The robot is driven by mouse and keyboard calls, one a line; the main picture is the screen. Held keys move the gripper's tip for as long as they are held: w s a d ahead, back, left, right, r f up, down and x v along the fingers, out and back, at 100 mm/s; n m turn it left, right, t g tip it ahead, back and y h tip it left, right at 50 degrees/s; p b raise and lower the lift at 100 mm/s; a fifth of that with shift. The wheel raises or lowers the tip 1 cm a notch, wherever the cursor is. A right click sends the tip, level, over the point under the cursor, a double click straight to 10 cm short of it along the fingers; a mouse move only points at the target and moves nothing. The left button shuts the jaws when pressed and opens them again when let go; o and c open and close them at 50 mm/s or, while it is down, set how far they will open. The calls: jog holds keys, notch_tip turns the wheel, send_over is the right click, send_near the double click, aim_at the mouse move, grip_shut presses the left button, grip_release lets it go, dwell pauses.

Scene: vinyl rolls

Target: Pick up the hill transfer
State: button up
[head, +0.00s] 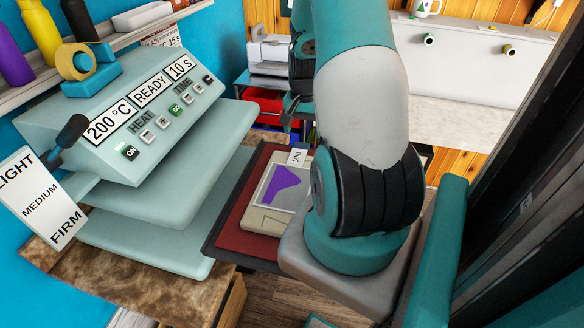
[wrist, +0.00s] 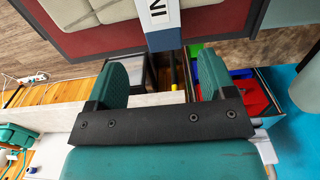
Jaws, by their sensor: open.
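The hill transfer (head: 284,190) is a pale sheet with a purple hill shape. In the head view it lies on a folded tan cloth (head: 258,219) on a dark red mat, right of the heat press. A white tag with dark letters (head: 298,157) stands at its far edge. In the wrist view my gripper (wrist: 162,80) is open, its two green fingers wide apart with nothing between them. The lettered tag (wrist: 161,22) shows beyond the fingertips, with the cloth (wrist: 98,10) at the top. The purple shape is not visible in the wrist view.
A heat press (head: 150,125) reading 200 °C, READY, 10 s stands at left on a brown bench (head: 150,290). A printer (head: 270,55) and red bin (head: 265,103) are behind. My arm covers the area right of the mat.

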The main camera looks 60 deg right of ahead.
aim_at(301, 146)
jog(key=shift+w+f+p, duration=0.15)
jog(key=shift+f+p, duration=0.5)
jog(key=shift+f, duration=0.85)
jog(key=shift+w+f+p, duration=0.1)
jog(key=shift+f+p, duration=0.5)
jog(key=shift+f, duration=0.9)
jog(key=c, duration=1)
